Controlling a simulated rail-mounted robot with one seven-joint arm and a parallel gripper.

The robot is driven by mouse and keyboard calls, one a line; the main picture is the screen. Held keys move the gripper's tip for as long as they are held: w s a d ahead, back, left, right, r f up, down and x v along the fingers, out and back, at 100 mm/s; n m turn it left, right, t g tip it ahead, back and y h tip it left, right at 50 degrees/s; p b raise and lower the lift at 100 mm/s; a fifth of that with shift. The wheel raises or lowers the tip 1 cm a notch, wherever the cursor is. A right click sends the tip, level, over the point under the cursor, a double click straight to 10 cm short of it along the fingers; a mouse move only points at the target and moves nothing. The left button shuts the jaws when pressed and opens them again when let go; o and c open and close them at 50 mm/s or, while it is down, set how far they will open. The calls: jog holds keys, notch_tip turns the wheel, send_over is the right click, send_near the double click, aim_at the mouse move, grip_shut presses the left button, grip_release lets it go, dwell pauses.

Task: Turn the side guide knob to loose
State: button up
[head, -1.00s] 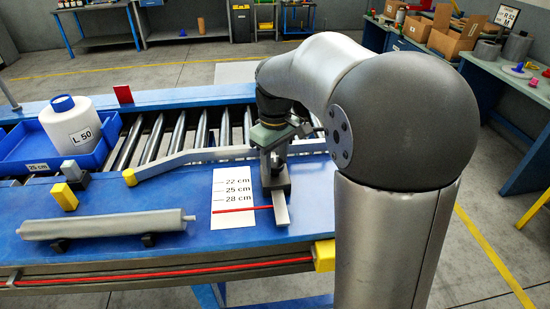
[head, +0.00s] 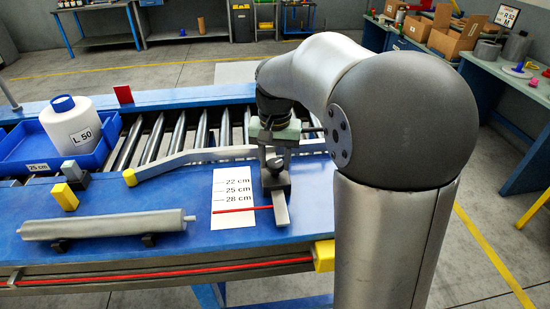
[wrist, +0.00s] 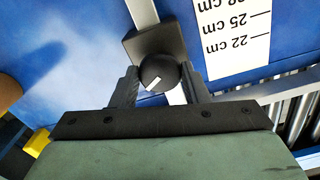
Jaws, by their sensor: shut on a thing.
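The side guide knob (wrist: 160,72) is a round black knob with a white mark on a dark block, seen in the wrist view. The mark lies on the knob's lower side, slanting down to the left. My gripper (wrist: 160,69) is shut on the knob, one finger on each side. In the head view my gripper (head: 276,153) points down over the dark guide clamp (head: 276,182); my gripper partly hides the knob there. The grey side guide rail (head: 195,156) runs along the rollers. A metal bar (head: 281,210) sticks out from the clamp toward the front.
A white scale card (head: 233,182) reads 22, 25 and 28 cm, with a red line near its lower end. A grey roller (head: 100,227) rests on black supports at the front left. Yellow-tipped parts stand nearby.

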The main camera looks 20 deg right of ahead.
aim_at(275, 163)
jog(key=m, duration=0.5)
jog(key=shift+m, duration=0.4)
dwell(0.4)
jog(key=o, duration=1)
jog(key=shift+r, duration=0.15)
notch_tip(275, 163, up, 17)
jog(key=shift+r, duration=0.15)
